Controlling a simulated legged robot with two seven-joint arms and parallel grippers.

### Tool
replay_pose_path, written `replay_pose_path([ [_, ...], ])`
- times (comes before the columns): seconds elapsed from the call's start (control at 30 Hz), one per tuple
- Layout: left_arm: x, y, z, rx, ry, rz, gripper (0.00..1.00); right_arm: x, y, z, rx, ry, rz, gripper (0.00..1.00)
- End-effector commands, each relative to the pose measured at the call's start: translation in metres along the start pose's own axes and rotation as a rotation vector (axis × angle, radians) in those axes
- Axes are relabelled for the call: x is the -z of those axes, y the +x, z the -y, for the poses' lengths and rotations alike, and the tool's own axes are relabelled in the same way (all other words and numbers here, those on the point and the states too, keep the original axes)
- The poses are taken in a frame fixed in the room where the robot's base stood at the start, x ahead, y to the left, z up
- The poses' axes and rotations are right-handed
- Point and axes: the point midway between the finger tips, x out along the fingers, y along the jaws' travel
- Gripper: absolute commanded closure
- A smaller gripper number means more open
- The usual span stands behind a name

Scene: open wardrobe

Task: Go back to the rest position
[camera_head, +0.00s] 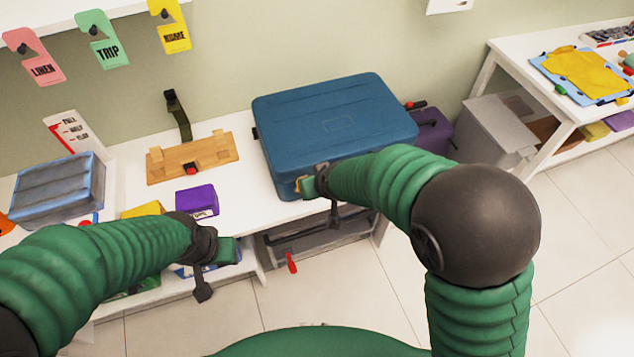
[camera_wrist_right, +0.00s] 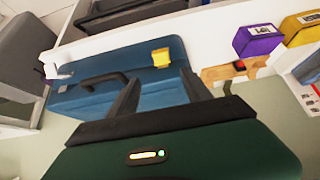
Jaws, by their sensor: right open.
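My right gripper (camera_head: 314,188) is in front of the near left corner of the closed blue suitcase (camera_head: 335,120). In the right wrist view the gripper's dark fingers (camera_wrist_right: 162,82) are spread with nothing held. I cannot tell whether the right gripper touches the case. My left gripper (camera_head: 222,252) is over the front edge of the white bench, left of the right one. Its fingers are too unclear to tell their state.
The white bench (camera_head: 245,200) also bears a wooden board (camera_head: 190,158), a purple box (camera_head: 197,201) and a grey-blue case (camera_head: 60,190). A purple case (camera_head: 436,130) is right of the suitcase. Colored tags hang above. Tiled floor (camera_head: 580,240) is open at right.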

Motion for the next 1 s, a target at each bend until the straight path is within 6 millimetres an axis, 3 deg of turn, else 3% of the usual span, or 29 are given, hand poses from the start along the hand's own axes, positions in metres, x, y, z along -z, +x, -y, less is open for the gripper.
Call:
replay_pose_path([
  [0.27, 0.0, 0.0, 0.0, 0.0, 0.0, 0.0, 0.64, 0.0, 0.0, 0.0, 0.0, 0.0, 0.0, 0.43],
  [0.37, 0.0, 0.0, 0.0, 0.0, 0.0, 0.0, 0.64, -0.008, -0.006, -0.011, -0.007, 0.019, 0.018, 0.43],
  [0.47, 0.0, 0.0, 0.0, 0.0, 0.0, 0.0, 0.64, -0.042, -0.032, -0.045, -0.029, 0.083, 0.088, 0.43],
  [0.6, 0.0, 0.0, 0.0, 0.0, 0.0, 0.0, 0.64, -0.119, -0.083, -0.092, -0.077, 0.197, 0.228, 0.43],
  [0.7, 0.0, 0.0, 0.0, 0.0, 0.0, 0.0, 0.64, -0.165, -0.112, -0.109, -0.108, 0.257, 0.309, 0.43],
  [0.83, 0.0, 0.0, 0.0, 0.0, 0.0, 0.0, 0.64, -0.193, -0.127, -0.115, -0.128, 0.288, 0.359, 0.43],
  [1.0, 0.0, 0.0, 0.0, 0.0, 0.0, 0.0, 0.64, -0.194, -0.127, -0.114, -0.129, 0.288, 0.365, 0.43],
])
